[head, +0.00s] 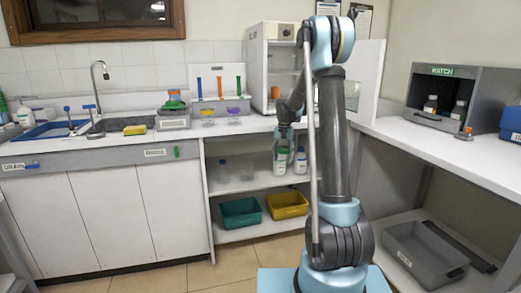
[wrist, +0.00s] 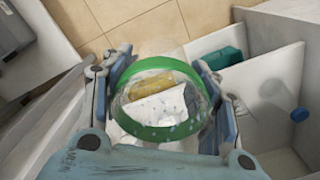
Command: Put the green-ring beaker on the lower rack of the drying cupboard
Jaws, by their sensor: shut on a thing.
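The green-ring beaker (wrist: 150,131) is clear glass with a wide green band. In the wrist view it sits between the two fingers of my gripper (wrist: 160,98), which is shut on it, and I look down through it. In the head view my gripper (head: 285,142) hangs in front of the counter edge, beside the shelf unit; the beaker is too small to make out clearly there. The drying cupboard (head: 257,65) is the white box on the counter behind my arm. Its door (head: 368,80) stands open to the right. Racks show inside, partly hidden by my arm.
Below the counter, open shelves hold a green tray (head: 240,212), a yellow tray (head: 287,205) and bottles (head: 300,162). Coloured cylinders (head: 219,87) stand left of the cupboard. A grey hatch box (head: 452,95) is on the right counter, with a grey bin (head: 424,253) below.

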